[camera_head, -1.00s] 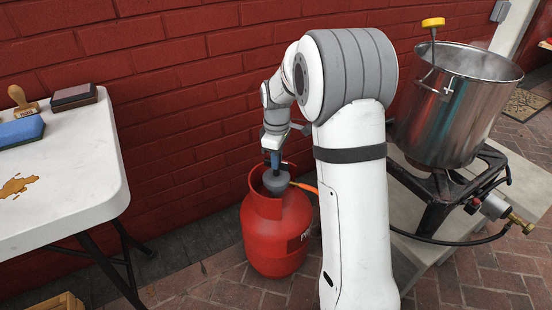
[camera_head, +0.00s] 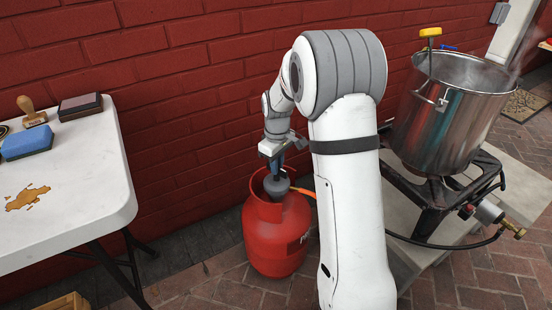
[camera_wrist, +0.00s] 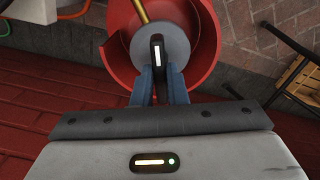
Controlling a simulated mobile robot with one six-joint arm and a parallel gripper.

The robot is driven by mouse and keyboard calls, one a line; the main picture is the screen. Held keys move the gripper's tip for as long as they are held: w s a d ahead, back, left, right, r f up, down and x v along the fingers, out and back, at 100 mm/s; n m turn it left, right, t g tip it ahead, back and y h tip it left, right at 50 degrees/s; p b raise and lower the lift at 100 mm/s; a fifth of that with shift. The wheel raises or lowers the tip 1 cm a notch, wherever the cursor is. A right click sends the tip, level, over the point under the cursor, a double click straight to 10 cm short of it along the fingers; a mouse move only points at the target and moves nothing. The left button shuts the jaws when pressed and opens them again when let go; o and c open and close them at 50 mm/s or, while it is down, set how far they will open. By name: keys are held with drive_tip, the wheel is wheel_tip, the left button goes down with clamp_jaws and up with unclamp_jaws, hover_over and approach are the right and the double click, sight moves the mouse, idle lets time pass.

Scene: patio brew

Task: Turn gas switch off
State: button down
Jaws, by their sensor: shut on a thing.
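The red gas bottle (camera_head: 275,238) stands upright on the brick paving against the wall. A grey regulator (camera_head: 277,184) sits on its top inside the red collar, with an orange hose running off to the right. In the wrist view the regulator (camera_wrist: 180,50) shows as a grey disc inside the red collar. A black switch lever with a white mark (camera_wrist: 157,52) lies across it. My gripper (camera_wrist: 158,80) has its blue fingers closed on the near end of this lever. In the head view my gripper (camera_head: 275,164) is right above the regulator.
A white table (camera_head: 85,160) with a blue sponge (camera_head: 27,142), a stamp and a brown spill stands at the left. A steaming steel pot (camera_head: 447,115) sits on a black burner (camera_head: 432,212) at the right. The red brick wall is close behind the bottle.

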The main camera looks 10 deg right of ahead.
drive_tip(key=m+p, duration=0.1)
drive_tip(key=m, duration=0.1)
drive_tip(key=m+p, duration=0.1)
drive_tip(key=p, duration=0.1)
drive_tip(key=shift+s+r+m, duration=0.15)
drive_tip(key=shift+m, duration=0.25)
drive_tip(key=m+p, duration=0.2)
drive_tip(key=m, duration=0.1)
drive_tip(key=shift+m, duration=0.3)
drive_tip(key=m+p, duration=0.2)
drive_tip(key=m, duration=0.1)
drive_tip(key=shift+m, duration=0.3)
drive_tip(key=shift+f+m+p, duration=0.2)
drive_tip(key=shift+m+p, duration=0.55)
drive_tip(key=shift+m, duration=0.65)
drive_tip(key=c, duration=1.4)
unclamp_jaws()
drive_tip(key=shift+c, duration=0.2)
drive_tip(key=shift+r, duration=0.1)
